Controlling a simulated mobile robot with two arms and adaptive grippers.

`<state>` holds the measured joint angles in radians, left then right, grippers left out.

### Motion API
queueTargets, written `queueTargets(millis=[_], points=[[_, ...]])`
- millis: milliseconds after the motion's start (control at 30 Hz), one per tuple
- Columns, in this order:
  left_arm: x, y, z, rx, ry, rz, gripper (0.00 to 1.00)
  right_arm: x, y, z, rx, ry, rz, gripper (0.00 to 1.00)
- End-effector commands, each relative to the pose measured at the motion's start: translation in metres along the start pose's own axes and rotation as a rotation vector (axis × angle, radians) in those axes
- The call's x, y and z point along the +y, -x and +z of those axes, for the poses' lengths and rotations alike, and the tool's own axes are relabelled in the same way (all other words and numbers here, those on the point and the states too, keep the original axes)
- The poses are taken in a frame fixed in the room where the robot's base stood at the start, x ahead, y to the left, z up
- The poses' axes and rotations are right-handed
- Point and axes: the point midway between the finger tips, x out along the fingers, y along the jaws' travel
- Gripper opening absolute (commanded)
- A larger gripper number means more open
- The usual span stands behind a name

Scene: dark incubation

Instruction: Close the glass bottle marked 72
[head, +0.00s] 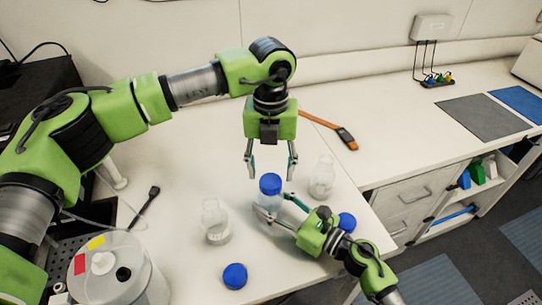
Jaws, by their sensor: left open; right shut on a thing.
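A clear glass bottle (271,226) stands at the middle front of the bench with a blue cap (270,183) on its top. Whether the cap is screwed tight cannot be seen, and no number 72 is legible. My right gripper (276,205) is shut on this bottle's body from the front right and hides part of it. My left gripper (271,176) points down, open and empty, with its fingertips apart just above the cap. Two uncapped clear bottles stand nearby, one at left (216,224) and one at right (322,178).
Loose blue caps lie on the bench, one at the front (235,276) and one right of my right gripper (346,222). A large white container (112,275) is at front left. An orange-handled tool (330,128) lies behind. The bench right of it is mostly clear.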

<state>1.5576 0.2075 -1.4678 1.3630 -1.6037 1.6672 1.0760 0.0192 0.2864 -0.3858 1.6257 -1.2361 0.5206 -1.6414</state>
Motion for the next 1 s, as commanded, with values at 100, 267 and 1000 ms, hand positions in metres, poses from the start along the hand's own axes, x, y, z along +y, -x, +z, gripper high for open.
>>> queueTargets(millis=[100, 267, 1000], points=[[0.000, -0.018, -0.001, 0.003, 0.000, 0.000, 0.50, 0.000, 0.000, 0.000, 0.000, -0.001, 0.001, 0.00], [0.000, -0.033, -0.001, 0.001, 0.000, 0.000, 0.50, 0.000, 0.000, 0.000, -0.001, -0.001, 0.001, 0.00], [0.000, -0.037, 0.000, 0.000, -0.050, -0.001, 0.11, 0.000, 0.000, 0.000, 0.000, 0.000, 0.001, 0.00]])
